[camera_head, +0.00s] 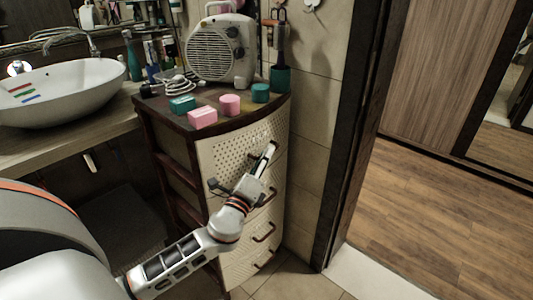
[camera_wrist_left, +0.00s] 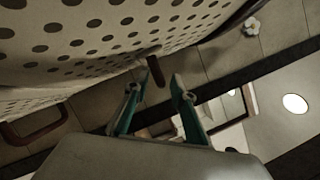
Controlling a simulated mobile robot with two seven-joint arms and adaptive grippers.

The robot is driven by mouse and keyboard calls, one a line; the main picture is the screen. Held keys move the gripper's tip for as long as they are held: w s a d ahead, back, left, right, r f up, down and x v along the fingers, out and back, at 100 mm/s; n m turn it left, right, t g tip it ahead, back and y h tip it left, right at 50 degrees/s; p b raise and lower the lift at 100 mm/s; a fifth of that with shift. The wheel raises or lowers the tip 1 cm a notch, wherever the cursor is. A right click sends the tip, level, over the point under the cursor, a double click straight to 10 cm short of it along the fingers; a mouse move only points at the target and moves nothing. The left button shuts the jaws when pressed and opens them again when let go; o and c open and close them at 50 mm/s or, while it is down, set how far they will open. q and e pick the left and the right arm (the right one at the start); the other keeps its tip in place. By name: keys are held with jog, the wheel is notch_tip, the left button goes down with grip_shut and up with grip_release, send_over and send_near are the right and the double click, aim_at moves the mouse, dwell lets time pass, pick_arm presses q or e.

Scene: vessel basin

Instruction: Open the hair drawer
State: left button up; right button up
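A small chest (camera_head: 153,128) with a curved, cream, perforated front stands in the middle of the head view. Its drawers all look shut, and no label tells which is the hair drawer. My left gripper (camera_head: 268,155) is at the handle of the top drawer (camera_head: 228,153), in front of its right part. In the left wrist view the two green fingers (camera_wrist_left: 161,80) stand apart. A dark brown handle (camera_wrist_left: 158,68) shows between their tips. I cannot tell whether either finger touches it. My right gripper is not in view.
A white basin (camera_head: 65,92) is at the left. A dark door frame (camera_head: 358,130) is close at the right, with open wooden floor beyond.

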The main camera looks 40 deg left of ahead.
pick_arm(q)
jog(key=shift+x, duration=0.8)
grip_shut()
jog(key=shift+f, duration=0.1)
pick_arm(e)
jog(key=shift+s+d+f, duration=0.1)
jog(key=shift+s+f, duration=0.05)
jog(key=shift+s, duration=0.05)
pick_arm(q)
jog(key=shift+d, duration=0.1)
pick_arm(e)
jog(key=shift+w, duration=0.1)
pick_arm(q)
jog(key=shift+d, duration=0.2)
jog(key=s+d+b, duration=0.2)
jog(key=d, duration=2.5)
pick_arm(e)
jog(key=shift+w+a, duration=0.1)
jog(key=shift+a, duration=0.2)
pick_arm(q)
jog(key=shift+s, duration=0.1)
